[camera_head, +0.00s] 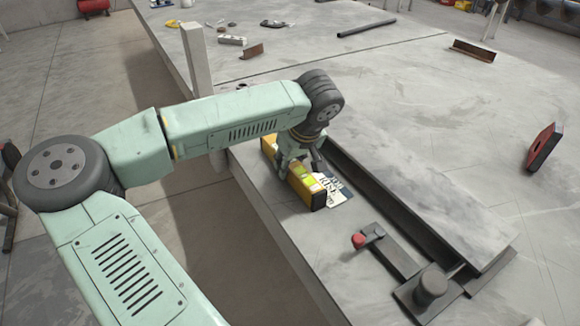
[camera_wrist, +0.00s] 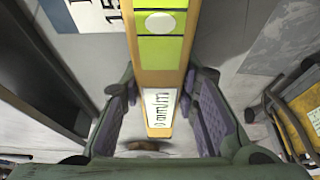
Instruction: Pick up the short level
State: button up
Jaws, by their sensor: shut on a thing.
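The short level (camera_head: 308,189) is yellow with a black end cap and a green vial window, near the left edge of the big grey table. My gripper (camera_head: 302,164) comes down over it from above, with a finger on either side of its middle, and is shut on it. In the wrist view the level (camera_wrist: 160,70) runs between my finger pads, showing its green window and a white printed label. The fingers hide part of its middle in the head view. I cannot tell whether it touches the tabletop.
Printed papers (camera_head: 338,192) lie just right of the level. A long dark channel (camera_head: 375,193) and a clamp with a red knob (camera_head: 359,240) are close by. A red-and-black block (camera_head: 543,147) is at the right. The table (camera_head: 440,110) has wide free room beyond.

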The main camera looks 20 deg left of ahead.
grip_shut()
jog(key=shift+r, duration=0.1)
